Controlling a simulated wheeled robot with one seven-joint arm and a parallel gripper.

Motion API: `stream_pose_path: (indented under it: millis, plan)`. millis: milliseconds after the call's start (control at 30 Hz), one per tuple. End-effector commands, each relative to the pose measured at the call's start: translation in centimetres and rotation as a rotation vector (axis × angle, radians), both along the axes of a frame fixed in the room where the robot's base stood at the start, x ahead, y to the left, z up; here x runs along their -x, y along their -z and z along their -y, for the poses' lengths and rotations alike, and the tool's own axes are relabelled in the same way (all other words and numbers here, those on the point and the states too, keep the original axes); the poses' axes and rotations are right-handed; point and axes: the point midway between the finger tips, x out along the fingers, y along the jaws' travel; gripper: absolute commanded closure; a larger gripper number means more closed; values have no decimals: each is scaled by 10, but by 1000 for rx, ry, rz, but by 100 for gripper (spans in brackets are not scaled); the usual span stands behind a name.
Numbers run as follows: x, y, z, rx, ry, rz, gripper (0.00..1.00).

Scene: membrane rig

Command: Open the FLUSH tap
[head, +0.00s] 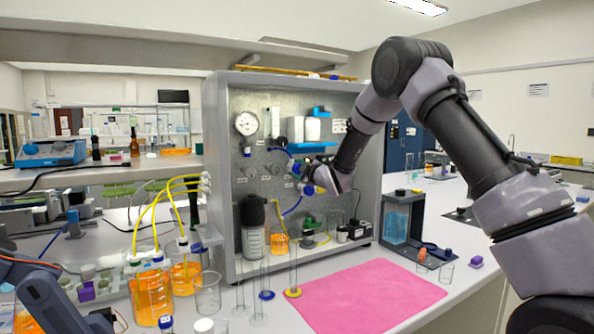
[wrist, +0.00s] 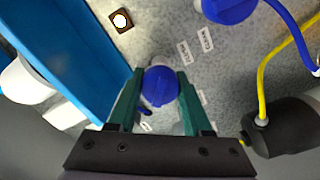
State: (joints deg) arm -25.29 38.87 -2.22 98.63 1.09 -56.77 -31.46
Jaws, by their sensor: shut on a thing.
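A round blue tap knob (wrist: 160,88) sits between the two green fingers of my gripper (wrist: 160,76) in the wrist view. The fingers are closed on its sides. The knob is on the grey metal panel (head: 250,105) of the rig. In the head view my gripper (head: 306,173) is at the panel and hides most of the knob.
Another blue knob (wrist: 228,8) with a blue tube is at the upper right in the wrist view. A black fitting (wrist: 285,128) with a yellow tube is close to my right finger. A blue part (wrist: 70,40) runs along the left. A pink mat (head: 365,297) lies clear in front.

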Motion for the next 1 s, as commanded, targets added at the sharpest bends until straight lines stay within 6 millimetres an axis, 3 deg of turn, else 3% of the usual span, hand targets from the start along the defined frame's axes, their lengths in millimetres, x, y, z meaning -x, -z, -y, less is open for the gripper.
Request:
stream_pose_path:
  millis: [600,1000]
  plan:
    - [1,2,-2,452,-3,305,100]
    - [1,3,-2,595,-2,400,100]
